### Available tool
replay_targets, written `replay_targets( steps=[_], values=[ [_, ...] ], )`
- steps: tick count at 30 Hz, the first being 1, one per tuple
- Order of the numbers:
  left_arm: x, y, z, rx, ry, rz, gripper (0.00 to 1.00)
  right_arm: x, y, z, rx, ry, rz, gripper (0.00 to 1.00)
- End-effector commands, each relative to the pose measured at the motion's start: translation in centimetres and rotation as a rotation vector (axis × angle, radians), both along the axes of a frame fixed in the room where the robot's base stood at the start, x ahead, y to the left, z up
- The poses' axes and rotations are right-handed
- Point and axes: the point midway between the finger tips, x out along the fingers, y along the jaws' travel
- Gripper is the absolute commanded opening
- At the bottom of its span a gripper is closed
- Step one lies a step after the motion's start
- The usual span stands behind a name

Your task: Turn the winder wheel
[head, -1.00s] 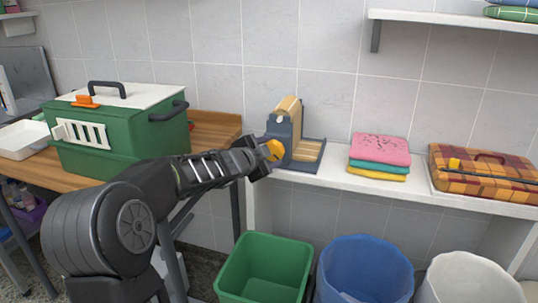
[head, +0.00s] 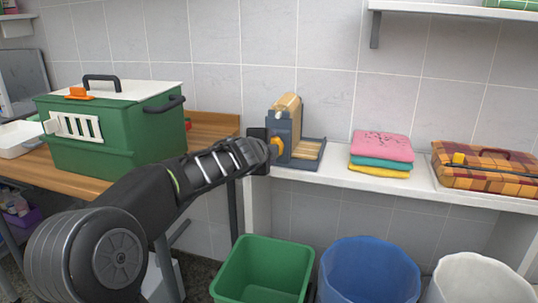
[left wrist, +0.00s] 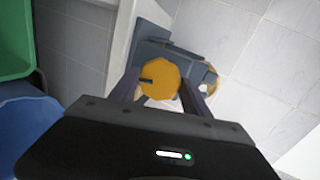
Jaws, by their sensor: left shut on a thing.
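The winder (head: 290,130) is a grey-blue stand with a tan roll on it, standing on the white shelf by the tiled wall. Its yellow wheel (head: 276,146) is on the side facing my left arm, and it also shows in the left wrist view (left wrist: 159,80) with a dark mark on its face. My left gripper (head: 268,150) is at the wheel. In the left wrist view its two fingers (left wrist: 160,90) stand either side of the wheel, shut on it. The head view mostly hides the fingers behind the wrist. My right gripper is not in view.
Folded pink, teal and yellow towels (head: 381,150) and a plaid case (head: 485,168) lie right on the white shelf (head: 410,187). Green (head: 262,268), blue (head: 366,270) and white (head: 470,280) bins stand below. A green kennel (head: 105,135) is on the wooden table at left.

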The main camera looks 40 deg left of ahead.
Motion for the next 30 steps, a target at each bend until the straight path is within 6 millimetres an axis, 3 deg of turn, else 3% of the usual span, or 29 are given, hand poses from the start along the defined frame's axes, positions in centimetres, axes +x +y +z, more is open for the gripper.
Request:
replay_targets(
  steps=[1,15,30],
  values=[
    [0.1,-0.1,-0.7,0.044,0.012,-0.001,0.15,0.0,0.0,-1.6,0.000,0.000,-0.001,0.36],
    [0.2,-0.4,-0.7,0.463,0.159,0.000,0.15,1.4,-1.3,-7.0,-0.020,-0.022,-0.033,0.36],
    [0.2,-0.6,-0.4,0.731,0.255,-0.002,0.15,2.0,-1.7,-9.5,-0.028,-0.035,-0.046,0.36]
  ],
)
